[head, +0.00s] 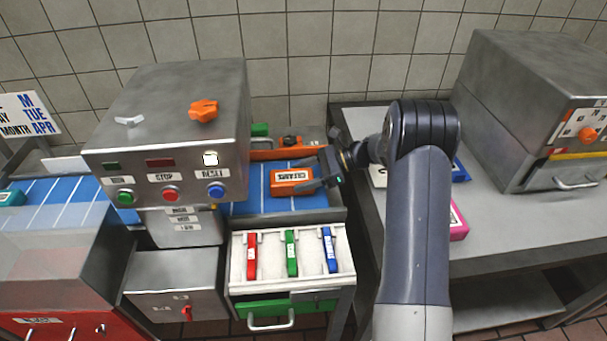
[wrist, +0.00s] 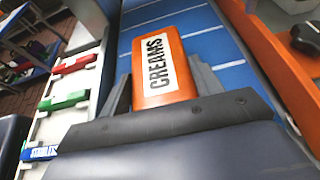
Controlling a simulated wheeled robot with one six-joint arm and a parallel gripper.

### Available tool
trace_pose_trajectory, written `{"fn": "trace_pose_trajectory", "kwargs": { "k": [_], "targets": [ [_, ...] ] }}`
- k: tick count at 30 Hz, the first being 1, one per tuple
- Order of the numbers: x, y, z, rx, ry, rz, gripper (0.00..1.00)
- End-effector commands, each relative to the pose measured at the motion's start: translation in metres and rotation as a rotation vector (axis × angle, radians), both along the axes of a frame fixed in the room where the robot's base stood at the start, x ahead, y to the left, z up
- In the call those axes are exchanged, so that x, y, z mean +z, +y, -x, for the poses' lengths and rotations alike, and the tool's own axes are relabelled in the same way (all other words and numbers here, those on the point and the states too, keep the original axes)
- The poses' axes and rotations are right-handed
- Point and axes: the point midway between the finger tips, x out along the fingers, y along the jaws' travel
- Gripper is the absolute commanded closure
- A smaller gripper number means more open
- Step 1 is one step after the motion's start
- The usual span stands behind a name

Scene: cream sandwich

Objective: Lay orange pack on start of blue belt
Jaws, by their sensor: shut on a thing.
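The orange pack (head: 291,181), labelled CREAMS, is over the right end of the blue belt (head: 262,203). My gripper (head: 318,178) reaches in from the right and is shut on the pack's right part. In the wrist view the orange pack (wrist: 160,65) lies between the two grey fingers of my gripper (wrist: 158,95), with the blue belt (wrist: 215,40) behind and beside it. The pack looks level and close to the belt surface. I cannot tell whether it touches the belt.
A steel machine (head: 180,110) with buttons covers the belt's middle. An orange rail (head: 262,154) runs along the belt's back. A white tray (head: 340,262) with red, green and blue handles stands in front. At right, a grey table (head: 500,230) holds a steel box (head: 540,110) and a pink pack (head: 458,222).

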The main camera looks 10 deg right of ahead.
Motion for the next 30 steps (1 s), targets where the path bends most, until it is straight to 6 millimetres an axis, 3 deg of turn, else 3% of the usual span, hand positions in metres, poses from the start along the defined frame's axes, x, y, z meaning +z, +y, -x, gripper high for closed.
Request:
{"fn": "trace_pose_trajectory", "kwargs": {
  "k": [10, 11, 18, 20, 30],
  "targets": [
    [0.0008, 0.0000, 0.0000, 0.000, -0.001, 0.000, 0.62],
    [0.0007, 0.0001, 0.0000, 0.000, -0.001, 0.000, 0.37],
    [0.0008, 0.0000, 0.0000, 0.000, 0.000, 0.000, 0.17],
    [0.0007, 0.0000, 0.0000, 0.000, 0.000, 0.000, 0.13],
    [0.0033, -0.0082, -0.0003, -0.001, -0.001, 0.000, 0.13]
  ]
}}
